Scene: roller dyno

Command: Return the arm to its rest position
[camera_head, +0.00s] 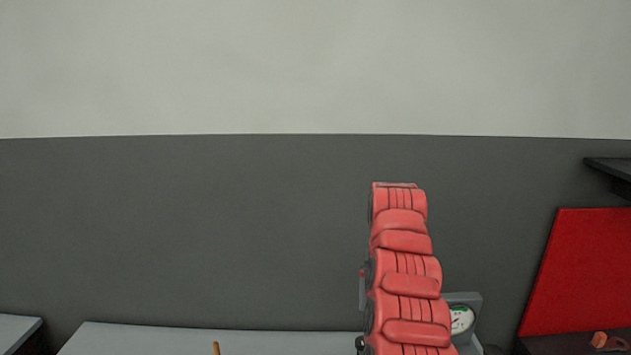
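Neither my left nor my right gripper shows in the head view, so whether they are open or shut is hidden. No part that I can surely call my arm is in view. A tall red segmented column (405,265), with ridged and smooth parts and dark pieces along its left side, rises from the bottom edge right of the middle. I cannot tell what it is.
A round white gauge (461,320) in a grey housing is partly hidden behind the column. A light grey surface (150,340) runs along the bottom, with an orange-brown peg (216,348). A red panel (580,270) and dark shelf (612,170) stand right.

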